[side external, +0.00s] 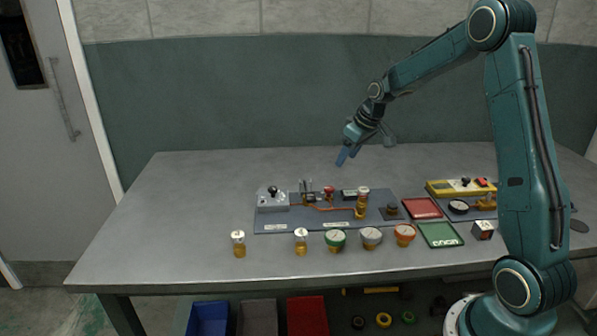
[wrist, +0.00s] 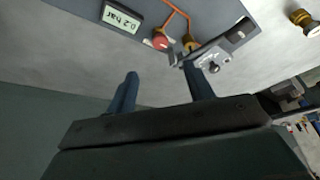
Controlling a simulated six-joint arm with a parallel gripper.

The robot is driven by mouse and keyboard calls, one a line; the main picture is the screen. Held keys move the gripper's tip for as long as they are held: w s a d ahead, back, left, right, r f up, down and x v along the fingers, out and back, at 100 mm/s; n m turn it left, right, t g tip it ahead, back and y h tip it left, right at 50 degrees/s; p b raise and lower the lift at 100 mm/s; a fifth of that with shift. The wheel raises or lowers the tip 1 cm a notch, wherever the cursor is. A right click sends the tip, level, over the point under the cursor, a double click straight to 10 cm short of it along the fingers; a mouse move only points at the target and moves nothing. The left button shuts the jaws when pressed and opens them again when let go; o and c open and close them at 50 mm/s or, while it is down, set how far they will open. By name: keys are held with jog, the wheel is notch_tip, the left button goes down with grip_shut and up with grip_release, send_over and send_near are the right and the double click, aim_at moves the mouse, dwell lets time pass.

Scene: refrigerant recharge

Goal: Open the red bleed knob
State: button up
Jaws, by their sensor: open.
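The red bleed knob (side external: 329,190) stands on the grey-blue panel (side external: 285,226) on the table, near the back middle of the panel. In the wrist view the red knob (wrist: 160,41) is near the top, beside a brass fitting (wrist: 190,43) and an orange pipe. My gripper (side external: 346,157) is in the air above and behind the panel, apart from the knob. In the wrist view my gripper (wrist: 160,70) has its two blue fingers spread, with nothing between them. The knob lies beyond the fingertips.
A display (wrist: 121,17) reading 0.2 bar sits beside the knob. A grey box with a black knob (side external: 272,198) is at the panel's left end. Several gauges, including a green one (side external: 335,240), stand along the front. The table's left side is clear.

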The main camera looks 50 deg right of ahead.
jog(key=shift+v, duration=0.75)
jog(key=s+a+r, duration=0.5)
jog(key=a, duration=0.2)
jog(key=s+a+r, duration=0.5)
jog(key=a, duration=0.2)
jog(key=s+a, duration=0.4)
jog(key=s, duration=0.4)
jog(key=s+a+t, duration=0.1)
jog(key=s+a, duration=0.3)
jog(key=s, duration=0.5)
jog(key=shift+s+a, duration=0.3)
jog(key=shift+a, duration=0.05)
jog(key=shift+f, duration=0.1)
